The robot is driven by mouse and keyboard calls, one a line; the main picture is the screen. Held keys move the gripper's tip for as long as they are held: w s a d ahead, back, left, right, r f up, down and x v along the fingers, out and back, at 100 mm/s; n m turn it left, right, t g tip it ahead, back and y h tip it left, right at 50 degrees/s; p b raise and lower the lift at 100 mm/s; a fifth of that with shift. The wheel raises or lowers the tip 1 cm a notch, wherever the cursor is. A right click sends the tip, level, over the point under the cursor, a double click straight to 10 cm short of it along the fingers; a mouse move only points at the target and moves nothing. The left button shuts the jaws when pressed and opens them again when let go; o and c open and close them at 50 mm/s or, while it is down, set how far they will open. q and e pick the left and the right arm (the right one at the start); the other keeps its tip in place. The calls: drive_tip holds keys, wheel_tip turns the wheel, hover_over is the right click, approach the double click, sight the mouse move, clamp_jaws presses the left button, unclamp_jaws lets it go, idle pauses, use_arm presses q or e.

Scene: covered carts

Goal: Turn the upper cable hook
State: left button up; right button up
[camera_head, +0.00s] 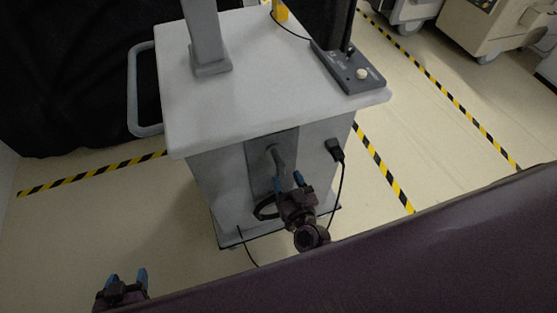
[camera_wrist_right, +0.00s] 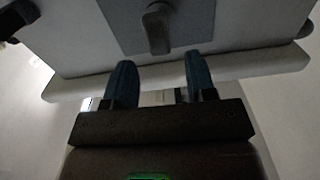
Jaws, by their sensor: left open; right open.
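The upper cable hook (camera_head: 275,156) is a grey, rounded lever on a darker grey panel (camera_head: 259,175) on the cart's front. A grey hook (camera_wrist_right: 158,28) on such a panel also shows in the right wrist view, just beyond the fingertips and roughly between them. My right gripper (camera_head: 288,183) is open and empty, with blue fingers pointing at the panel, slightly below the hook in the head view. It seems apart from the hook. My left gripper (camera_head: 127,278) is open and empty at the lower left, away from the cart. The panel's lower part is partly hidden by my right gripper.
The cart (camera_head: 240,100) has a pale top with a column (camera_head: 205,35) and a control box (camera_head: 348,68). A black plug (camera_head: 334,149) with a hanging cable is right of the panel. A black cable loop (camera_head: 264,208) lies beside my right gripper. Floor left of the cart is clear.

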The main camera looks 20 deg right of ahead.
sight(282, 170)
use_arm(q)
drive_tip(key=shift+w, duration=0.4)
use_arm(e)
drive_tip(key=w, duration=0.6)
drive_tip(key=shift+w+a, duration=0.1)
drive_tip(key=shift+w, duration=0.3)
drive_tip(key=c, duration=0.9)
use_arm(q)
drive_tip(key=shift+s+f, duration=0.1)
drive_tip(key=shift+s, duration=0.15)
